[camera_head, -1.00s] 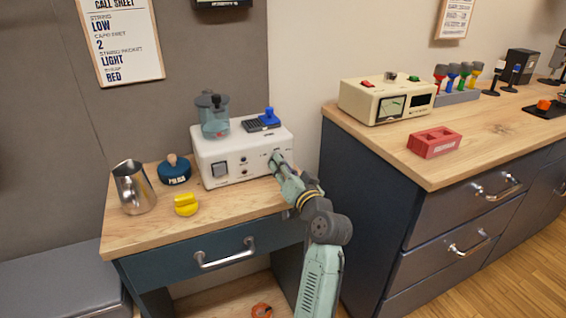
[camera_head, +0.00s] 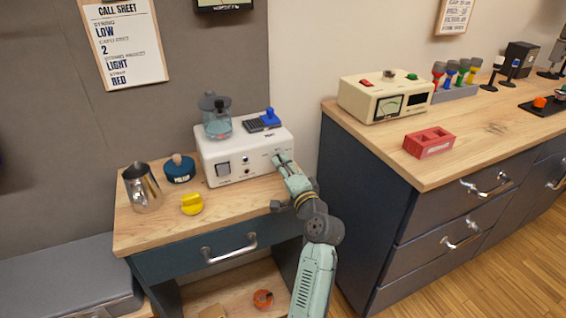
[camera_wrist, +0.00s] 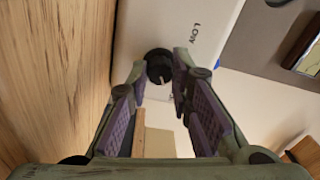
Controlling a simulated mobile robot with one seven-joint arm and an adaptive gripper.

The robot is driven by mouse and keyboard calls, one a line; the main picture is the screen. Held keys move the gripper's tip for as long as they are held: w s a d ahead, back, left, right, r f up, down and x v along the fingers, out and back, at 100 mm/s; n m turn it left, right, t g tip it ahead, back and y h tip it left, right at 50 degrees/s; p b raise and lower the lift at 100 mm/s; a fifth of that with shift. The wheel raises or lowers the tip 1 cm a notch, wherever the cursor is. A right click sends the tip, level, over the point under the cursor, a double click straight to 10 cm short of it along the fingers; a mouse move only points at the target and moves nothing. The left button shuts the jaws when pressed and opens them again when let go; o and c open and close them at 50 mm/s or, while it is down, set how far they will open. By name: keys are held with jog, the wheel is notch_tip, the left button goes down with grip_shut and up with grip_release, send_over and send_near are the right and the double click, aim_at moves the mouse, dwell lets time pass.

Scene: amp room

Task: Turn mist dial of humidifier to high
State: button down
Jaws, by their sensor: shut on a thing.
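The humidifier (camera_head: 222,168) is a white box with a clear tank (camera_head: 216,122) on top, standing on the small wooden desk. In the wrist view its white panel (camera_wrist: 190,20) carries printed letters that look like LOW. A dark round dial (camera_wrist: 159,64) with a pale pointer mark sits beside those letters. My gripper (camera_wrist: 161,72) has its two fingertips on either side of the dial, shut on it. In the head view my gripper (camera_head: 283,160) is at the right end of the humidifier's front and hides the dial there.
A metal pitcher (camera_head: 143,188), a blue round object (camera_head: 180,170) and a yellow object (camera_head: 192,205) stand on the desk left of the humidifier. A blue object (camera_head: 270,118) lies on its top. A higher cabinet (camera_head: 378,195) stands close to my arm's right.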

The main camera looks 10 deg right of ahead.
jog(key=shift+m, duration=0.3)
jog(key=c, duration=1.4)
grip_release()
jog(key=shift+c, duration=0.2)
jog(key=v, duration=1.2)
